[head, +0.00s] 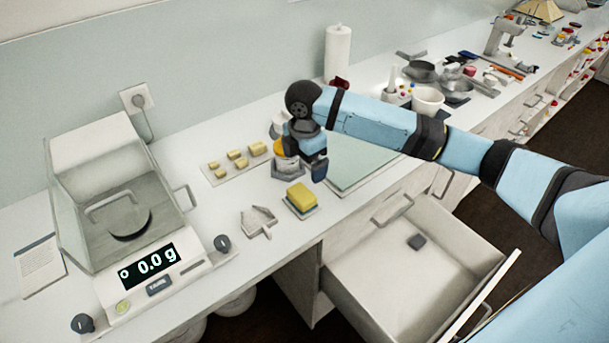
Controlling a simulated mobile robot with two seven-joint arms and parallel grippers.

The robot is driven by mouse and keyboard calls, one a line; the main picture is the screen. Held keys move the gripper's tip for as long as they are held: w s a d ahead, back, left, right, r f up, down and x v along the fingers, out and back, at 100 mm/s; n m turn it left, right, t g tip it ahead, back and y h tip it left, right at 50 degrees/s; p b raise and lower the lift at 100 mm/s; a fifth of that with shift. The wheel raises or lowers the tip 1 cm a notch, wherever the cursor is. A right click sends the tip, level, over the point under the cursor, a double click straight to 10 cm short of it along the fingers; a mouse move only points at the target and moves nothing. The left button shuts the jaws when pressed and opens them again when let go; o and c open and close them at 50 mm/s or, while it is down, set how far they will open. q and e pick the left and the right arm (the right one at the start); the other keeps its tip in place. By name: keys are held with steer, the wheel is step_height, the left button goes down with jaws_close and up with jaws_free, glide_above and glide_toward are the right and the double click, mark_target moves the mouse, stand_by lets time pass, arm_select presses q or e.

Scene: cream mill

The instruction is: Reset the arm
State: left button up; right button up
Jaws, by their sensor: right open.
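My right arm comes in from the right and reaches over the counter. Its gripper (304,170) hangs at the end of the arm above the counter, close behind a yellow block on a small grey pad. The gripper is open, and I see nothing held in it. The forearm and wrist hide part of the counter behind them. My left arm and gripper are not in view.
A glass-cased balance (150,270) reading 0.0 g stands at left. A yellow block (301,195), a grey scoop-like piece (258,221) and several pale blocks (237,155) lie on the counter.

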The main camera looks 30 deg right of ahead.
steer(key=shift+r, duration=0.65)
